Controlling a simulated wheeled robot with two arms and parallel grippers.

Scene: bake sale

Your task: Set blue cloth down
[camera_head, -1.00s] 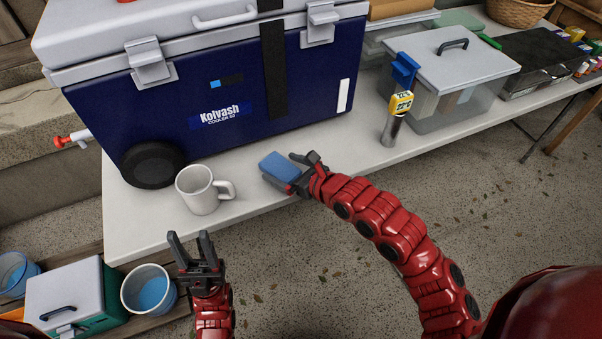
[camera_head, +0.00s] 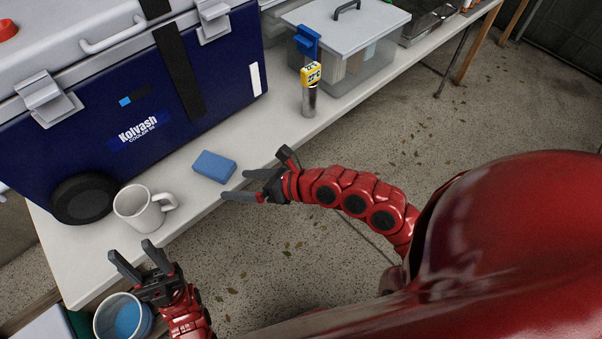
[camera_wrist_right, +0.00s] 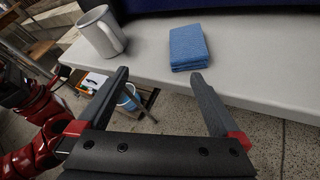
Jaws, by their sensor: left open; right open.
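The blue cloth (camera_head: 214,167), a folded block, lies flat on the white table in front of the cooler. It also shows in the right wrist view (camera_wrist_right: 188,47), beyond the fingertips and apart from them. My right gripper (camera_head: 256,176) is open and empty, just right of the cloth near the table's front edge; its two fingers spread wide in the wrist view (camera_wrist_right: 160,76). My left gripper (camera_head: 131,256) is open and empty, in front of the table below the mug.
A white mug (camera_head: 141,208) stands left of the cloth. A blue cooler (camera_head: 130,105) fills the table's back left. A thermometer (camera_head: 310,90) and a clear lidded bin (camera_head: 352,65) stand to the right. A bucket (camera_head: 122,318) is at lower left. Table (camera_head: 262,133) between cloth and thermometer is clear.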

